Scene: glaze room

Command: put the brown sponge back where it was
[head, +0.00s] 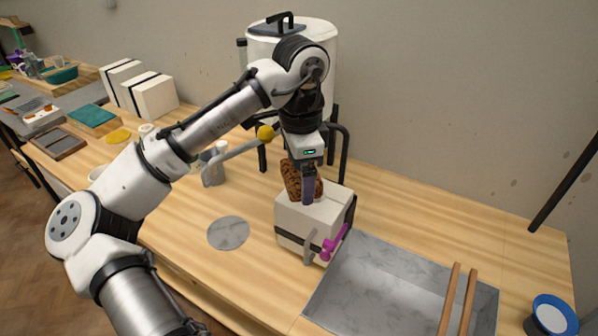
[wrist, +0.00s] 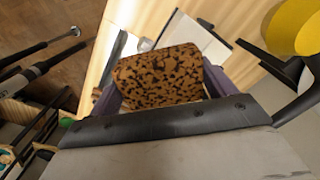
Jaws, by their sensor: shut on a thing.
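The brown sponge (head: 292,180) is a speckled brown and black block. My gripper (head: 305,183) is shut on it, and the sponge sits tilted between the fingers. In the wrist view the sponge (wrist: 158,76) fills the space between my purple-grey fingers (wrist: 160,88). In the head view the sponge and fingertips appear over the top of a white box with a dark band (head: 300,222). I cannot tell whether the sponge touches the box. The spot it came from is not marked in these frames.
A grey basin (head: 340,300) with two wooden bars (head: 458,300) lies right of the box. A grey disc (head: 228,233) lies on the table to its left. A magenta piece (head: 335,243) is at the box's front. A large white pot (head: 318,50) stands behind.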

